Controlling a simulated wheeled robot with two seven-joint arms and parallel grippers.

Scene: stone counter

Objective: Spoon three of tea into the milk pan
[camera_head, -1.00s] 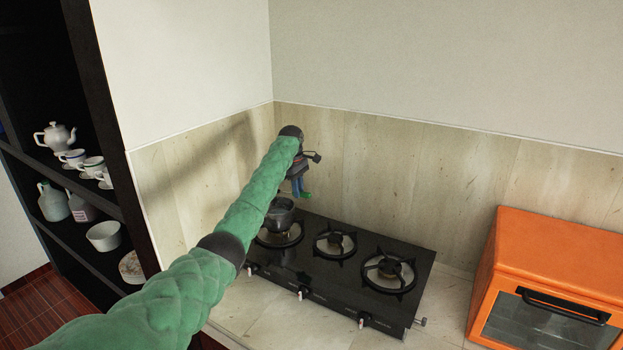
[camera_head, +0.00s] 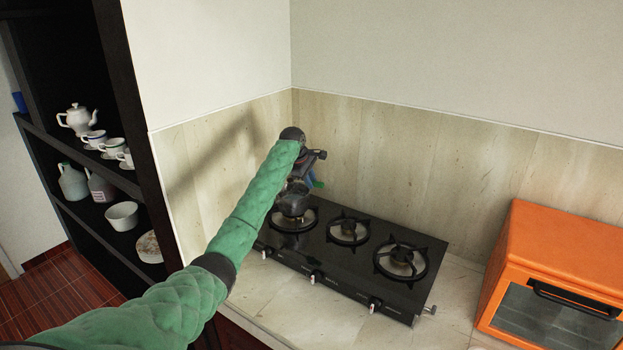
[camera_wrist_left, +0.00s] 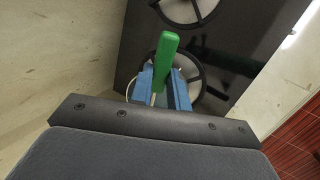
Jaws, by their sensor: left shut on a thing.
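My left gripper (camera_head: 309,181) is above the left burner of the stove, partly hidden behind its own dark wrist. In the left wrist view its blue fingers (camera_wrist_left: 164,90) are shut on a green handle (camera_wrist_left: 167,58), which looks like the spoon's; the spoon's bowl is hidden. A bit of green also shows beside the fingers in the head view. The dark milk pan (camera_head: 293,203) sits on the left burner, just below the gripper and partly covered by my arm. I cannot tell whether the spoon touches the pan. No tea can be made out. My right gripper is not in view.
The black stove (camera_head: 345,262) has two bare burners right of the pan. An orange oven (camera_head: 555,255) stands at the right. A dark shelf (camera_head: 150,190) with a teapot (camera_head: 77,119), cups and jugs is at the left. Walls close in behind the stove. Counter in front is clear.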

